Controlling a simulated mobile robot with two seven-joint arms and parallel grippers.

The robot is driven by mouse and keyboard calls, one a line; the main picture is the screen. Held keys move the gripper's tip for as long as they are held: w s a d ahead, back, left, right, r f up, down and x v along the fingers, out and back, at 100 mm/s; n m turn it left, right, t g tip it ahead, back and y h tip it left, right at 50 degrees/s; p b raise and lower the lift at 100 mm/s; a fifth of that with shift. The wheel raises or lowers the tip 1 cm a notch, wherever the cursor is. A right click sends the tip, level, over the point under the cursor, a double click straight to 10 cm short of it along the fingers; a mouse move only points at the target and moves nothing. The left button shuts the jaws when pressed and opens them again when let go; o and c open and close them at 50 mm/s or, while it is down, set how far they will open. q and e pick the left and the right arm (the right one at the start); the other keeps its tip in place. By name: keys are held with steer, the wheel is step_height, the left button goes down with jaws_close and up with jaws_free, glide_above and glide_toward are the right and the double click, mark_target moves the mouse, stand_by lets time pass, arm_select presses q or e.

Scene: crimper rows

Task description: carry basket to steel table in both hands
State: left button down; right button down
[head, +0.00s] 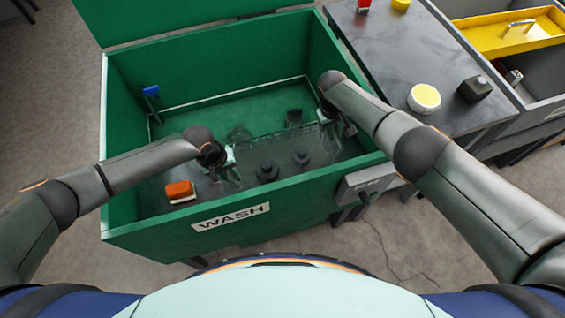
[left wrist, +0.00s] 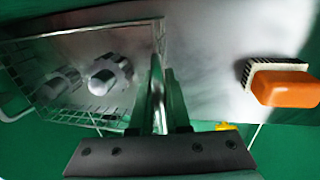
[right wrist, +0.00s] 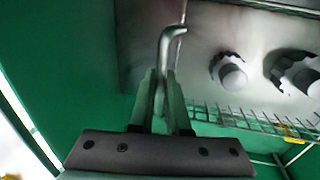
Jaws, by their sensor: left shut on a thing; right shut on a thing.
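A wire basket (head: 325,150) is down inside the green wash tub (head: 235,215); its mesh also shows in the left wrist view (left wrist: 100,112) and the right wrist view (right wrist: 250,118). Several dark knob-like parts (head: 267,171) show in and around it. My left gripper (head: 231,160) is shut on the basket's left end. My right gripper (head: 328,113) is shut on its right end, where a bent metal handle (right wrist: 172,38) rises between the fingers. I cannot tell whether the basket touches the tub floor. The steel table (head: 385,62) stands right of the tub.
An orange brush (head: 180,191) lies in the tub's front left, and a blue-handled tool (head: 151,91) is at its left wall. The table holds a yellow-topped round tub (head: 424,98), a dark block (head: 474,89) and small items at the back. A yellow tray (head: 505,35) is further right.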

arm_select(q)
steer(key=shift+w+r, duration=0.1)
steer(key=shift+r, duration=0.15)
arm_select(e)
steer(key=shift+w+r, duration=0.1)
steer(key=shift+r, duration=0.1)
